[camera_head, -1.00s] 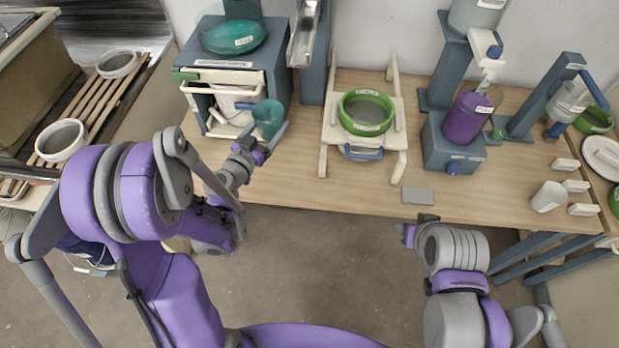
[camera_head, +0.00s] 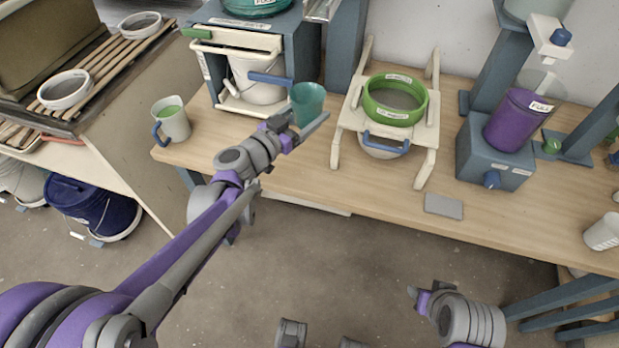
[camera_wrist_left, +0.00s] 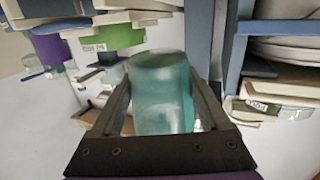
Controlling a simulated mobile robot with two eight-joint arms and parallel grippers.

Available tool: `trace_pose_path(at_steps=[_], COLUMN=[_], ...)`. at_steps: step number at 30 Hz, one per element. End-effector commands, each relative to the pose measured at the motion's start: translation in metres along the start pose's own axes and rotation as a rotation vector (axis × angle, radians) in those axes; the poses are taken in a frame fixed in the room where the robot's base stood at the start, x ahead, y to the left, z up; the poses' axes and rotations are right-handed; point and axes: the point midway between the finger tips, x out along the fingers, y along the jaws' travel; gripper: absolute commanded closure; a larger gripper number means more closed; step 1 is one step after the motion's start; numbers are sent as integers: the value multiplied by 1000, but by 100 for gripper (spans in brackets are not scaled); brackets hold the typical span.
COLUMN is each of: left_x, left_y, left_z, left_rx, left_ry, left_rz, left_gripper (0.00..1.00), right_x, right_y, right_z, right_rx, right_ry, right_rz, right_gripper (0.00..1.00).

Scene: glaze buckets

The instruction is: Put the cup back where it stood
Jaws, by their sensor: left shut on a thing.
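A translucent teal cup (camera_head: 307,103) is upright in the head view, in front of the right side of the blue-grey cabinet. My left gripper (camera_head: 303,120) is shut on it, with its fingers on either side. In the left wrist view the cup (camera_wrist_left: 162,95) fills the space between the two fingers. Whether its base touches the table (camera_head: 330,172) or is just above it, I cannot tell. My right gripper (camera_head: 421,298) is low at the right, beyond the table's front edge and away from the cup; its jaws are not clear.
The cabinet (camera_head: 302,55) with a blue handle and a white bucket (camera_head: 258,88) stands behind the cup. A grey jug (camera_head: 172,121) with green contents is at the left. A cream stand with a green sieve (camera_head: 395,114) is to the right. Bare tabletop lies in front.

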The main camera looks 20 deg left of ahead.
Motion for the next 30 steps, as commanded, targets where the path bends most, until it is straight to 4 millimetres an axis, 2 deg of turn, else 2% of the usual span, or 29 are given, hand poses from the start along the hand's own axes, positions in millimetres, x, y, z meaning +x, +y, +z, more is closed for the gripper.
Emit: trace_pose_path(at_steps=[1, 5, 8, 18, 21, 24, 30], left_x=[0, 0, 1, 7, 8, 9, 9], left_y=[2, 4, 4, 3, 3, 3, 3], left_z=[2, -2, 7, 91, 111, 123, 133], left_rx=[0, 4, 4, 3, 3, 4, 4], left_ry=[2, 7, 9, 8, 9, 9, 9], left_rz=[4, 10, 12, 11, 11, 11, 11], left_gripper=[100, 100, 100, 100, 100, 100, 100], right_x=[9, 14, 18, 43, 49, 52, 55], right_y=[0, 0, 0, 0, 0, 0, 0], right_z=[5, 8, 10, 22, 25, 26, 28], right_rx=[0, 0, 0, 0, 0, 0, 0], right_ry=[-3, -5, -6, -15, -18, -19, -20], right_rz=[0, 0, 0, 0, 0, 0, 0], right_gripper=[53, 53, 53, 53, 53, 53, 53])
